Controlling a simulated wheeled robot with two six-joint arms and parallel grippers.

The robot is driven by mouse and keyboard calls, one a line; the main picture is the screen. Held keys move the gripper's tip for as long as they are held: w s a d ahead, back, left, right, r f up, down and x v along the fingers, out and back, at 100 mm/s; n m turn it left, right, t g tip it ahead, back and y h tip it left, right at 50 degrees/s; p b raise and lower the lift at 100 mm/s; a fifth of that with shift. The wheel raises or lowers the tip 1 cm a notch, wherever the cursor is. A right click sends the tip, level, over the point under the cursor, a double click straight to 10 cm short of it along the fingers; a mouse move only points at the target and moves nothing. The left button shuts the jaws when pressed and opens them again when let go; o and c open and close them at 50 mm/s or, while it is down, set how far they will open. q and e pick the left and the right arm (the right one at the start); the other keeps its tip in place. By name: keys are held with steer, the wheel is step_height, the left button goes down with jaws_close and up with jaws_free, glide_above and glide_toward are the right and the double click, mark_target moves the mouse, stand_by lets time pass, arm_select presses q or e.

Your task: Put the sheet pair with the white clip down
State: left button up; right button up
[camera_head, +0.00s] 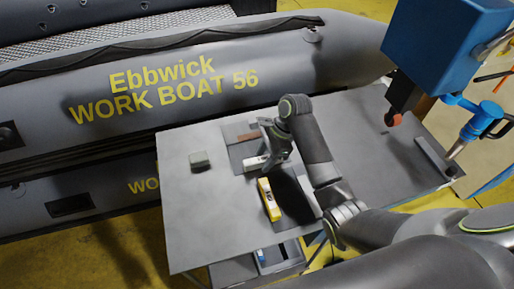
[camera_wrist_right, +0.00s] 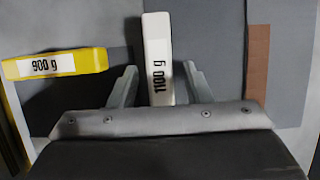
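The white clip (camera_head: 255,163), a bar marked 1100 g, lies over grey sheets (camera_head: 241,153) on the table. In the right wrist view the white clip (camera_wrist_right: 157,50) points away from me. My right gripper (camera_head: 271,152) is above its near end. In the wrist view that gripper (camera_wrist_right: 160,68) has one finger on each side of the clip, with a gap on both sides. Whether the sheets touch the table everywhere cannot be told. A yellow clip (camera_head: 269,199), marked 900 g (camera_wrist_right: 55,64), lies nearby. My left gripper is not in view.
The grey table (camera_head: 205,225) has free room at left and right. A small grey block (camera_head: 199,160) stands at left, a brown strip (camera_head: 248,136) behind the white clip. The inflatable boat (camera_head: 190,85) borders the back. A blue box (camera_head: 445,40) hangs at right.

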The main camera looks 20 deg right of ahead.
jaws_close()
steer(key=shift+r, duration=0.15)
